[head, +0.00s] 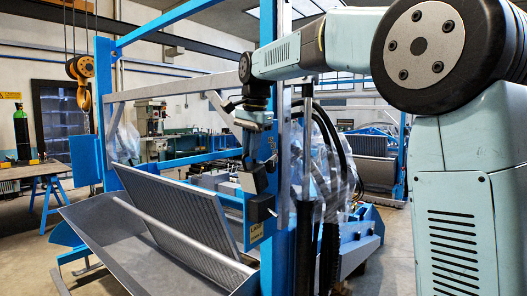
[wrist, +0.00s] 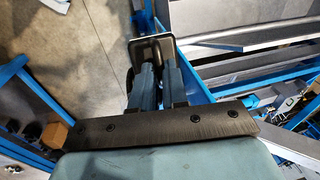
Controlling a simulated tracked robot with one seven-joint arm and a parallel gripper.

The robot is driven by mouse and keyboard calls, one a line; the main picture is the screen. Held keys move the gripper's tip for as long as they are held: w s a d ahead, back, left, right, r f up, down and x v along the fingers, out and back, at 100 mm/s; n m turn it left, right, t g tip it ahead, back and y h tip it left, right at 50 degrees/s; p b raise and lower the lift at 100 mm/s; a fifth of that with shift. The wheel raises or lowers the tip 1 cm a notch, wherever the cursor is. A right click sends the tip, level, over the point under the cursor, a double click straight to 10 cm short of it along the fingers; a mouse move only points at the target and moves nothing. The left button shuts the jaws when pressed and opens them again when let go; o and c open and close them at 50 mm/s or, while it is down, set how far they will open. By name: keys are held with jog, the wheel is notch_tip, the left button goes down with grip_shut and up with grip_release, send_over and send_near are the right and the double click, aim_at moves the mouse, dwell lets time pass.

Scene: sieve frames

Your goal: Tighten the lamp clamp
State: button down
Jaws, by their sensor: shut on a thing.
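My gripper (head: 248,160) points down beside the blue upright post of the machine frame in the head view. In the wrist view my gripper (wrist: 157,72) has its two blue-grey fingers close together on a dark part that looks like the lamp clamp (wrist: 152,45). A dark, pale-rimmed plate shows just beyond the fingertips. In the head view a small grey and black block, perhaps the lamp (head: 261,208), sits on the post just below my gripper. The fingers hide most of the gripped part, and I cannot tell how tight the clamp is.
The blue post (head: 276,262) stands close to my gripper. A slanted ribbed sieve panel (head: 185,215) and a metal trough (head: 105,235) lie to the left. Black hoses (head: 335,140) hang to the right. A yellow hoist hook (head: 82,85) hangs at far left.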

jog(key=shift+w+a+r, duration=0.1)
jog(key=shift+a+r, duration=0.1)
jog(key=shift+r, duration=0.1)
jog(key=c, duration=1.2)
grip_release()
jog(key=shift+d+f, duration=0.1)
jog(key=shift+f, duration=0.05)
jog(key=v, duration=1.3)
jog(key=shift+w+r, duration=0.2)
jog(key=shift+r, duration=0.15)
jog(key=shift+d, duration=0.15)
jog(key=s+d+f+n+t, duration=0.2)
jog(key=s+d+f+n, duration=0.2)
jog(key=s+d+f, duration=0.85)
jog(key=s+d+f+n, duration=0.1)
jog(key=s+d+f, duration=0.2)
jog(key=s+f, duration=0.2)
jog(key=s+d+f+n+t, duration=0.1)
jog(key=s+d+f, duration=0.1)
jog(key=s+f, duration=0.3)
jog(key=s+d+f+n+h, duration=0.1)
jog(key=s+d+f, duration=0.2)
jog(key=s+f, duration=0.2)
notch_tip(320, 180, down, 3)
jog(key=shift+d+f, duration=0.2)
jog(key=shift+d, duration=0.15)
